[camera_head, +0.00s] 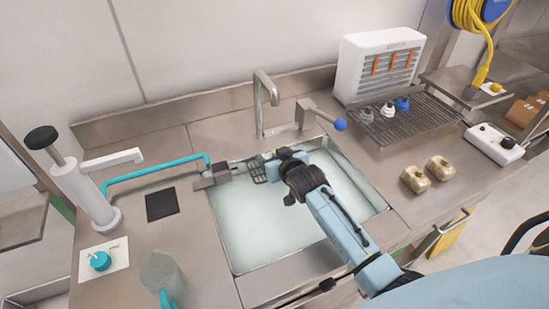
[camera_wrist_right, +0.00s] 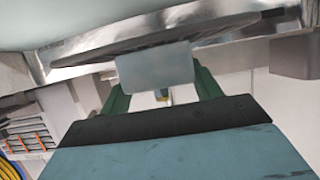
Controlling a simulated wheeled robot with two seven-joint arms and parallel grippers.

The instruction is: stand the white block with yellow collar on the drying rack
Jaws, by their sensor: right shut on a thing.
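My right gripper (camera_head: 262,160) reaches over the sink, near its back left side. In the right wrist view its green fingers (camera_wrist_right: 160,90) are shut on a pale white block (camera_wrist_right: 155,68). A small bit of yellow, perhaps the collar, shows just below the block between the fingers. In the head view the block is too small and covered to make out. The drying rack (camera_head: 425,125) is a dark wire grid on the counter to the right of the sink. Grey, white and blue small pieces (camera_head: 387,109) stand at its left side. My left gripper is not in view.
The sink (camera_head: 300,228) holds pale water. A tap (camera_head: 264,100) and a blue-knobbed lever (camera_head: 339,124) stand behind it. A grey fitting (camera_head: 212,178) on a teal hose sits at its left rim. A white vented box (camera_head: 380,64) stands behind the rack; two tan blocks (camera_head: 415,180) lie in front.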

